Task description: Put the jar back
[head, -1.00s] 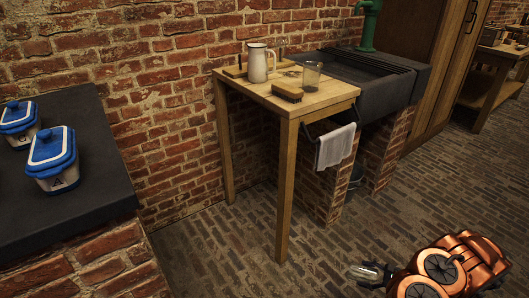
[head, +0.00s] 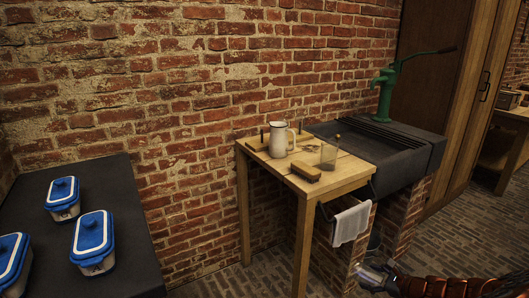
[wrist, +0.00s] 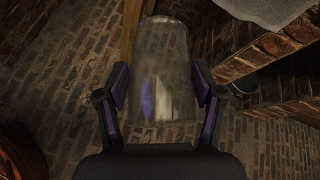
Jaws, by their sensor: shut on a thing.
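My gripper (wrist: 160,100) is shut on a clear glass jar (wrist: 158,55). In the wrist view the two dark fingers press on its sides, and brick paving shows through the glass. In the head view my gripper (head: 376,278) is small at the lower right, in front of the wooden table (head: 348,181) and below its top. The held jar is hard to make out there. Another clear glass vessel (head: 328,157) stands on the table, beside a pale jug (head: 278,139) and a brush (head: 306,171).
A dark counter (head: 130,235) at the left bears blue-lidded containers (head: 93,232). A dark stone sink (head: 400,165) with a green pump (head: 385,90) adjoins the table at right. A white towel (head: 350,223) hangs below. Brick-paved floor (head: 470,235) is open at right.

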